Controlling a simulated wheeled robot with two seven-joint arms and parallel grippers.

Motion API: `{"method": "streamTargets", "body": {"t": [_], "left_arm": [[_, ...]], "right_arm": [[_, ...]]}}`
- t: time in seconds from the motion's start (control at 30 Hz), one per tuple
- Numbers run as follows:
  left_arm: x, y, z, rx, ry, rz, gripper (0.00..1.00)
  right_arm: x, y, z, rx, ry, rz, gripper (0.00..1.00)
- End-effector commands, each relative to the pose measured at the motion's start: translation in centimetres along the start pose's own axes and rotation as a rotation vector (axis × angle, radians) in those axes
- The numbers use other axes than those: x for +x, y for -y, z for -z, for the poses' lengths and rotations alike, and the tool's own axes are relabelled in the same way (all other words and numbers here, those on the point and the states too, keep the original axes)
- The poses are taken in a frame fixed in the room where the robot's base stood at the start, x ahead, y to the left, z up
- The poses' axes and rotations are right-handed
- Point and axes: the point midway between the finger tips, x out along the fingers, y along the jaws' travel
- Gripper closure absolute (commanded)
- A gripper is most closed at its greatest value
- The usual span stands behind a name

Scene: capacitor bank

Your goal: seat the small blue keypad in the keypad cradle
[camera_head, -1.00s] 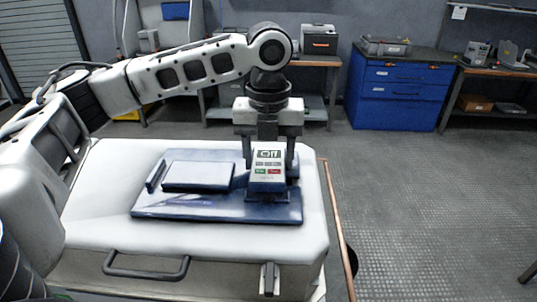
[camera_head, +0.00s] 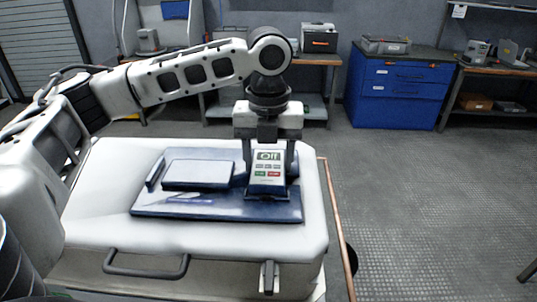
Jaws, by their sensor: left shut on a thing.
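The keypad (camera_head: 267,180) has a pale face with a dark-lettered screen, small buttons and a green and a red key. It stands tilted back over the right part of the dark blue board (camera_head: 220,212). My left gripper (camera_head: 269,165) points down from above and is shut on the keypad, with a finger on each side. The keypad's lower edge is at or just over the board. The cradle is mostly hidden behind the keypad and fingers, so I cannot tell whether the keypad sits in it. My right gripper is not in view.
The board lies on a white-topped case (camera_head: 100,220) with a front handle (camera_head: 147,272). A blue cabinet (camera_head: 398,95) and workbenches stand at the back. The floor at right is clear.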

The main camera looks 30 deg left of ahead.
Motion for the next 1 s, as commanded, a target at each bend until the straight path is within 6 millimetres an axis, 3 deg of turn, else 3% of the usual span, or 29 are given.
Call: {"method": "streamTargets", "body": {"t": [0.43, 0.47, 0.53, 0.83, 1.0], "left_arm": [[0.6, 0.0, 0.0, 0.000, 0.001, 0.001, 0.68], [0.6, 0.0, 0.0, 0.000, 0.001, 0.001, 0.36], [0.6, 0.0, 0.0, 0.000, 0.001, 0.001, 0.18], [0.5, 0.0, 0.0, 0.000, 0.000, 0.001, 0.18], [-1.2, 0.1, -0.1, -0.001, 0.002, 0.004, 0.18]], "right_arm": [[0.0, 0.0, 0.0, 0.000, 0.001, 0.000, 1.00], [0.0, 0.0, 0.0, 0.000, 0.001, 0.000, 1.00], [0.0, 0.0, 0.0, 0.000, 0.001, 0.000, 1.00], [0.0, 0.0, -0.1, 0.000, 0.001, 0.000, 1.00], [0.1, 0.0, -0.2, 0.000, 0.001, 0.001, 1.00]]}}
